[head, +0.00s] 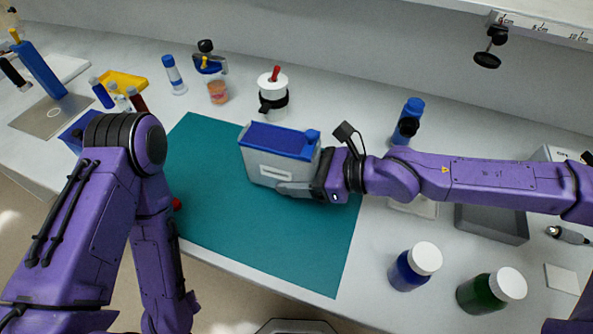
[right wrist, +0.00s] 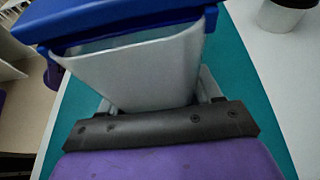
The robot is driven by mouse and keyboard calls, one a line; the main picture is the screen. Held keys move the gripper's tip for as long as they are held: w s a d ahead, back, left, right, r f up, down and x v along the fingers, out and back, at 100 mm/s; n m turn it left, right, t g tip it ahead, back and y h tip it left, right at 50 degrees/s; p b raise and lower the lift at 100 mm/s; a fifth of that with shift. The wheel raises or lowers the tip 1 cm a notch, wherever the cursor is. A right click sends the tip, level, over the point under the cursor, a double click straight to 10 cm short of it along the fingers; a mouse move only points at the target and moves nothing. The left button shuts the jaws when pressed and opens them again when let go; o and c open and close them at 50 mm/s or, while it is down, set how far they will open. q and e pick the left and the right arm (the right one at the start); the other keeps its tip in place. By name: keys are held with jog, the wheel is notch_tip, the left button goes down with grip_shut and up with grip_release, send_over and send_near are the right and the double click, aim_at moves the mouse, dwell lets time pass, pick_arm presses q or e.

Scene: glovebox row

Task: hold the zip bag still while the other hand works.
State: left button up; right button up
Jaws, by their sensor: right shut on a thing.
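The zip bag (head: 262,166) looks like a pale grey, boxy pouch with a blue top. It stands upright on the teal mat (head: 210,200). My right gripper (head: 297,189) comes in from the right and is shut on the lower part of the bag. In the right wrist view, the pale body of the bag (right wrist: 150,75) and its blue top (right wrist: 130,22) fill the space in front of the gripper; the fingertips are mostly hidden. My left arm shows at the left of the head view, but its gripper does not show.
A white jar with a black band (head: 273,95) stands behind the mat. A blue bottle (head: 408,120) stands behind my right arm. White-capped blue (head: 412,268) and green (head: 490,292) jars stand at front right, near a grey tray (head: 490,224). The mat's front is clear.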

jog(key=shift+f+b, duration=0.35)
jog(key=shift+f, duration=0.1)
jog(key=shift+s+f+b, duration=0.3)
jog(key=shift+f+b, duration=0.2)
dwell(1.3)
